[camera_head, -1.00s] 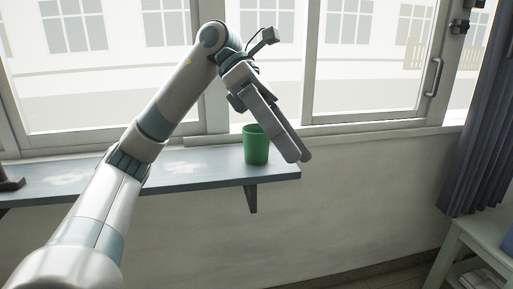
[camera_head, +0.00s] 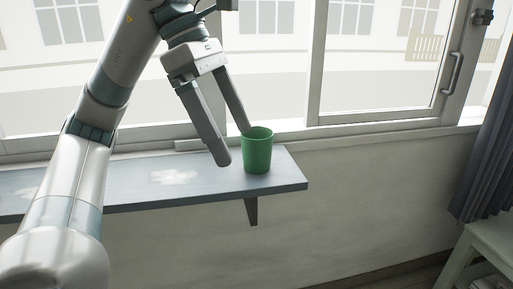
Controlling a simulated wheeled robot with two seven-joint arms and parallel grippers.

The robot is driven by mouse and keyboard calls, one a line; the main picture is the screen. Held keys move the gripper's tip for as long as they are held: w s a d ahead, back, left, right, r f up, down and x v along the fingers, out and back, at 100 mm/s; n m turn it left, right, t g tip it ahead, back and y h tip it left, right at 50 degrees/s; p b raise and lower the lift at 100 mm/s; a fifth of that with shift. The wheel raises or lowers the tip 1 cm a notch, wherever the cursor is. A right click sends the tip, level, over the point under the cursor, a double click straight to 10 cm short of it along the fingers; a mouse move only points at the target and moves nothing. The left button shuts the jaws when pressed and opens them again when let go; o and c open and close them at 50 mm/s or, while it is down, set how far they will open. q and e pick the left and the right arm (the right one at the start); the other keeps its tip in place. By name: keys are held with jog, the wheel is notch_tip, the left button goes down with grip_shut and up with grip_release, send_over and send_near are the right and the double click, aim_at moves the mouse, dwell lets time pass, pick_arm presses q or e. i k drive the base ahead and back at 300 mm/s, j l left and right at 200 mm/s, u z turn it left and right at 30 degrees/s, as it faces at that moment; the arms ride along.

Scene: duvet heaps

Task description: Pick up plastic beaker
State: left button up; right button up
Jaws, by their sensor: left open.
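A green plastic beaker (camera_head: 257,153) stands upright near the right end of a grey-blue shelf (camera_head: 120,195) below the window. My left gripper (camera_head: 236,148) is open, its two fingers pointing down and to the right. One fingertip is just left of the beaker and lower; the other ends near the beaker's rim at its upper left. I cannot tell whether either finger touches the beaker. Nothing is held. My right gripper is out of view.
The window frame (camera_head: 310,65) and its sill run behind the shelf. A dark curtain (camera_head: 490,165) hangs at the right, above a pale green table (camera_head: 490,240). A bracket (camera_head: 251,211) supports the shelf.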

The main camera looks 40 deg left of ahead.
aim_at(258, 143)
jog(key=i+j, duration=0.85)
jog(key=j, duration=0.2)
